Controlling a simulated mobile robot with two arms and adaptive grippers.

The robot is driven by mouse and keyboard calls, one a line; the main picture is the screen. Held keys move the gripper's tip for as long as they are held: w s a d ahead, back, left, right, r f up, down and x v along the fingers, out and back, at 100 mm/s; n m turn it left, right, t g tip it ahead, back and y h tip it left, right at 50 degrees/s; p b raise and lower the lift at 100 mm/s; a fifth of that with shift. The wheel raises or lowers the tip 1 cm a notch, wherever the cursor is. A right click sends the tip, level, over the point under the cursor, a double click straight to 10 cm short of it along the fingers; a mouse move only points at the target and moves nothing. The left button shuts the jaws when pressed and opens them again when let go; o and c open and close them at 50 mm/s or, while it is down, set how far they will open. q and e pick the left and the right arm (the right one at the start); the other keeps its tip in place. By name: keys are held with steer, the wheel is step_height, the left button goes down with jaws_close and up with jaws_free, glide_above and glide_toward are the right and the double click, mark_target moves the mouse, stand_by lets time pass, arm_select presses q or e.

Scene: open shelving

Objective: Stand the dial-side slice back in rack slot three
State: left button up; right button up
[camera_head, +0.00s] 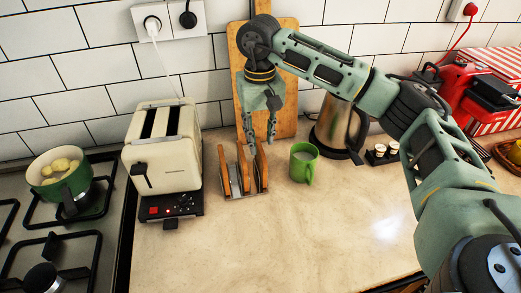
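A small toast rack (234,189) stands on the counter right of the cream toaster (163,160). Brown slices stand upright in it: a left one (223,170), a middle one (242,167) and a right one (261,166). My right gripper (261,138) points down over the rack's right part. Its two fingers are apart, with the top of the right slice just below and between the tips; I cannot tell whether they touch it. The toaster's two top slots look dark and empty. I cannot tell which slice is the dial-side one. My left gripper is out of view.
A green mug (303,163) stands close right of the rack. A wooden board (287,103) leans on the wall behind, and a steel kettle (335,128) stands behind my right arm. A hob with a green pot (62,178) is at left. The front counter (270,242) is clear.

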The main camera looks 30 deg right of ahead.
step_height(320, 180, up, 6)
steer(key=shift+r+b, duration=0.25)
steer(key=shift+b, duration=0.1)
steer(key=shift+s+f, duration=0.1)
stand_by(0.3)
